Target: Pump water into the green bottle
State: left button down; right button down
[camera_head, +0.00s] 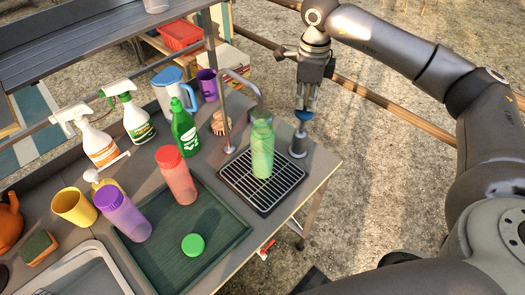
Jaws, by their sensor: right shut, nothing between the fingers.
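The translucent green bottle (262,152) stands upright and uncapped on the black drip grate (240,193). A curved metal spout (240,80) arches over its mouth. Beside it, at the counter's right edge, stands a metal pump post (298,143) with a blue top (304,115). My right gripper (308,106) points down, shut and empty, with its fingertips right at the blue top; I cannot tell if they touch it. A green cap (193,245) lies on the dark green tray (220,244). My left gripper is not in view.
A red bottle (176,175) and a purple bottle (122,215) stand on or by the tray. A green soap bottle (184,128), two spray bottles (97,145), a blue pitcher (168,92) and a yellow cup (74,207) stand further left and back. Open ground lies right of the counter.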

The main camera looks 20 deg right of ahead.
aim_at(305, 110)
jog(key=shift+f, duration=0.15)
jog(key=shift+s+f+b, duration=0.1)
jog(key=shift+f+b, duration=1.85)
jog(key=shift+f, duration=0.6)
jog(key=shift+r+p, duration=1.65)
jog(key=shift+r, duration=1.05)
